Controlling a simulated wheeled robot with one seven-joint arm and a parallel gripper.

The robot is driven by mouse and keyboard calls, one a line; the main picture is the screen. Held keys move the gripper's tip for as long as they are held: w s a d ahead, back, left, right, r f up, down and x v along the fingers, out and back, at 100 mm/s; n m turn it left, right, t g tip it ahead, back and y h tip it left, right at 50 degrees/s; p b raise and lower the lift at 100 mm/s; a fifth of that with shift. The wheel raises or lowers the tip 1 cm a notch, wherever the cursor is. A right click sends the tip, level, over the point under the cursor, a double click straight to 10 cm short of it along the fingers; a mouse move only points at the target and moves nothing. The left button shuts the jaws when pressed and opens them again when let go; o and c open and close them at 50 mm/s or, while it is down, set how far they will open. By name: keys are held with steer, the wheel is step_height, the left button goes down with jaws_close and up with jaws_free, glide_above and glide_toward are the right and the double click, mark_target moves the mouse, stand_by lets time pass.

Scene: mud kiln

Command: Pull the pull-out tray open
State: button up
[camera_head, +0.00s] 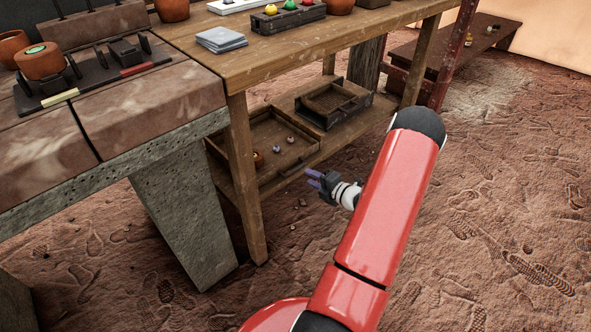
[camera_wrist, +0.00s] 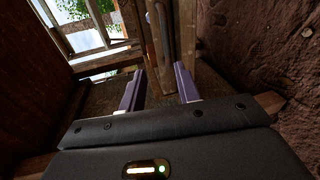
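A shallow wooden tray (camera_head: 297,160) sits on the low shelf under the wooden table, with a few small objects inside. It looks like the pull-out tray; how far out it stands I cannot tell. My gripper (camera_head: 312,178) is just in front of its near side in the head view, with purple fingers pointing toward it. In the wrist view my gripper (camera_wrist: 158,72) has its fingers apart. An upright-looking wooden piece (camera_wrist: 165,45) shows between and beyond the fingertips; whether it is the tray's front or handle is unclear. No contact is visible.
A dark open box (camera_head: 352,106) stands on the same shelf, right of the tray. A wooden table leg (camera_head: 246,180) and a stone bench support (camera_head: 190,220) stand to the left. The earth floor (camera_head: 480,210) to the right is clear.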

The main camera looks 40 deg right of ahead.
mark_target(297, 170)
steer(key=shift+m+h, duration=0.5)
steer(key=shift+m, duration=0.1)
steer(key=x, duration=0.5)
steer(key=d+f+x, duration=0.1)
steer(key=x, duration=0.1)
steer(key=shift+w+f, duration=0.15)
steer(key=shift+w, duration=0.1)
steer(key=shift+c, duration=0.3)
jaws_close()
